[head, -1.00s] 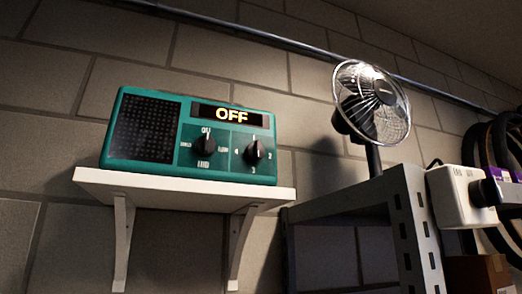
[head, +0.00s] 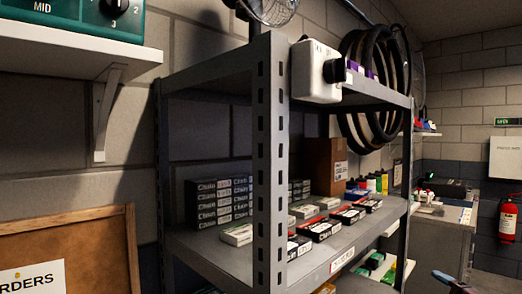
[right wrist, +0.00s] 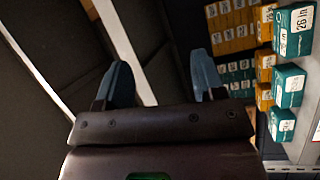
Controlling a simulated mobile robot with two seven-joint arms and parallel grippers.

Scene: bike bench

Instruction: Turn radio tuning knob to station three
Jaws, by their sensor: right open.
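The teal radio (head: 70,22) is cut off at the top left of the head view, on a white wall shelf (head: 70,52). The radio's display and the knob's pointer are out of view. My right gripper (right wrist: 158,82) is open, with nothing between its two blue-grey fingers in the right wrist view. It is away from the radio. My left gripper is not in view.
A grey metal rack (head: 268,150) holds several small boxes beside the radio shelf. A white switch box (head: 316,72) is fixed to its post. A wood-framed board (head: 75,255) stands lower left. Stacked teal boxes (right wrist: 290,86) are right of my right gripper.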

